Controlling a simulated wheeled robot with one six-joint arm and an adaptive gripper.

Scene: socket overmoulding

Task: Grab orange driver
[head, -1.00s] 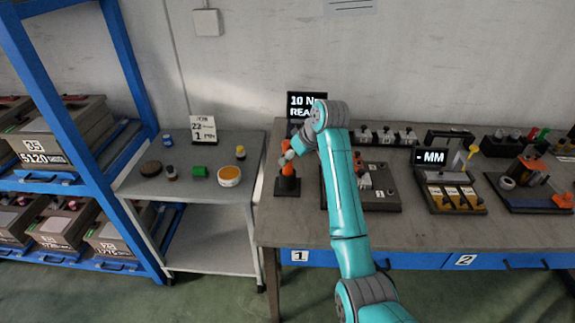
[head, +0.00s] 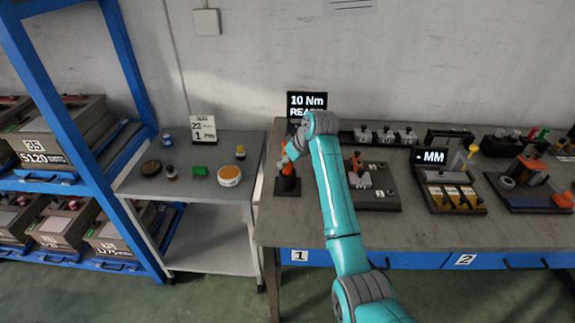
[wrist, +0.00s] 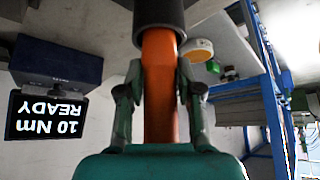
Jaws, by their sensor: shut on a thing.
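The orange driver (head: 288,169) stands upright in a black round holder (head: 287,187) at the left end of the workbench. My gripper (wrist: 159,76) is shut on the driver's orange body (wrist: 158,105), one finger on each side, in the wrist view. The dark cylinder (wrist: 159,22) at the driver's end shows at the top of that view. In the head view my gripper is small and partly hidden by my wrist, just above the holder.
A display reading "10 Nm READY" (head: 306,101) stands behind the driver. Fixture plates (head: 376,200) and a "MM" gauge unit (head: 433,157) lie to the right. A grey side table (head: 150,186) with small jars stands left, beside a blue rack (head: 84,130).

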